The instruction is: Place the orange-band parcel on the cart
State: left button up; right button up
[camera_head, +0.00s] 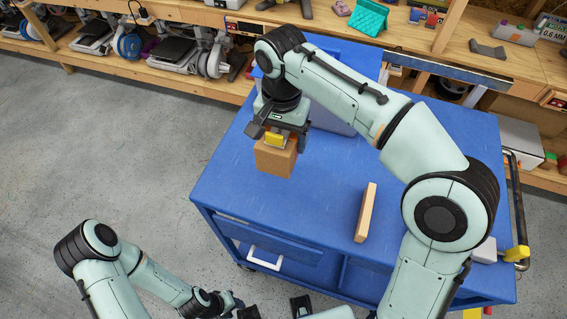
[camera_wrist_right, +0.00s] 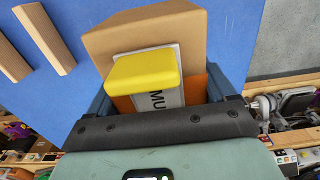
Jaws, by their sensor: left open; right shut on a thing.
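The orange-band parcel is a brown cardboard box (camera_head: 274,160) in the head view. In the right wrist view the parcel (camera_wrist_right: 150,32) shows an orange band, a white label and a yellow block on its near face. My right gripper (camera_head: 283,136) is shut on it; the fingers also flank it in the wrist view (camera_wrist_right: 165,95). The parcel is over the left part of the blue cart (camera_head: 320,195); whether it touches the top is not clear. My left gripper (camera_head: 273,309) is open and empty at the bottom edge, partly cut off, in front of the cart.
A wooden bar (camera_head: 366,212) lies on the cart top, right of the parcel. A greyish bin (camera_head: 333,118) sits behind my right gripper. A wooden workbench (camera_head: 190,12) with printers and spools runs along the back. Grey floor (camera_head: 120,150) is clear at left.

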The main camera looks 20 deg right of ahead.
notch_tip(320, 180, down, 6)
jog(key=shift+w+f+b, duration=0.15)
jog(key=shift+b, duration=0.4)
pick_arm(q)
jog(key=shift+s+f+b, duration=0.2)
jog(key=shift+s+f, duration=0.05)
jog(key=shift+f, duration=0.45)
jog(key=shift+s+f+b, duration=0.2)
jog(key=shift+s+f, duration=0.05)
jog(key=shift+f, duration=0.4)
pick_arm(e)
jog(key=shift+f, duration=2.65)
jog(key=shift+f, duration=0.1)
jog(key=o, duration=1.2)
jog(key=shift+c, duration=0.2)
notch_tip(320, 180, up, 12)
jog(key=shift+r+p, duration=0.1)
jog(key=shift+p, duration=1.15)
pick_arm(q)
jog(key=r, duration=0.1)
jog(key=w+r, duration=0.1)
jog(key=shift+w+r, duration=0.2)
jog(key=shift+r, duration=0.2)
jog(key=shift+s, duration=0.1)
